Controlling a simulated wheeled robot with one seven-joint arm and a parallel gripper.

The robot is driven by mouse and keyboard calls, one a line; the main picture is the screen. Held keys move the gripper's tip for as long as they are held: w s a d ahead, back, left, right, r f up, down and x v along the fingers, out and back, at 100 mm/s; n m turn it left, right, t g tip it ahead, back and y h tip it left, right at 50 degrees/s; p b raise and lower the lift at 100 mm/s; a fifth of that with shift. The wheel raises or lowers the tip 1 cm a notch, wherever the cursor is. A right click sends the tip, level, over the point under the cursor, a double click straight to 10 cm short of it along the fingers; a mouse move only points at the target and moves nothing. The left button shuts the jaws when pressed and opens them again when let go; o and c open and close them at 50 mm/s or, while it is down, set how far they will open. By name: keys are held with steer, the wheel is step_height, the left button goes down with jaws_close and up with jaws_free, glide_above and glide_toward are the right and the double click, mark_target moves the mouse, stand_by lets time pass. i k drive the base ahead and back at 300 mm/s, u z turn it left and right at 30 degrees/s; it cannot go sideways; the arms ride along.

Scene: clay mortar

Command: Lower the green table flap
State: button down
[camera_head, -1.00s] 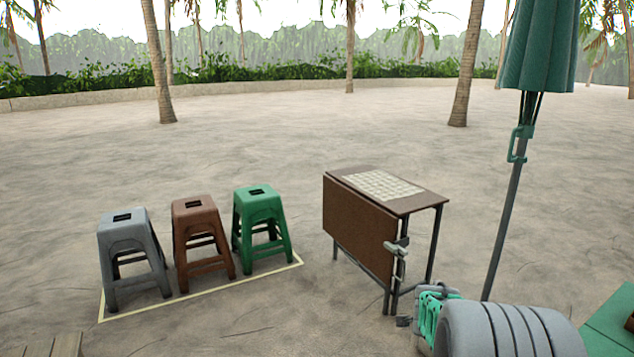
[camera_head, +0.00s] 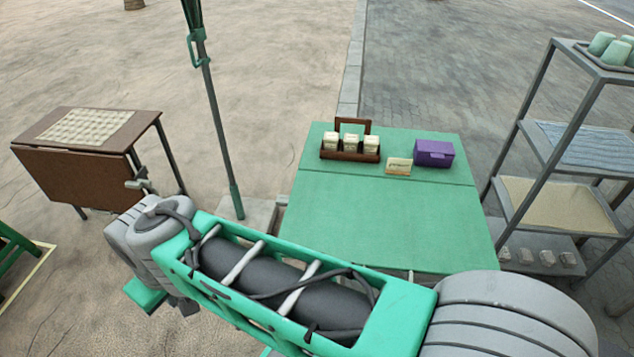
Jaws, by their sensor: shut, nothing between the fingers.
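The green table (camera_head: 400,143) stands in the middle right of the head view. Its near leaf, the green flap (camera_head: 385,215), is up and level with the top, with a seam between them. My arm crosses in front of the flap's near edge and hides what is beneath it. Any bracket or latch under the flap is hidden. My arm's far visible end is a grey joint at the left, well away from the green table. My gripper's fingers are not visible.
On the table's back part are a brown caddy of jars (camera_head: 350,154), a small card (camera_head: 398,167) and a purple box (camera_head: 434,153). A metal shelf (camera_head: 570,140) stands right. A pole (camera_head: 217,120) and a brown folding table (camera_head: 75,165) stand left.

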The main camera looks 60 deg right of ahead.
mark_target(367, 221)
steer(key=z, duration=2.15)
steer(key=k, duration=0.2)
steer(key=z, duration=0.7)
steer(key=i, duration=0.3)
steer(key=u, duration=0.05)
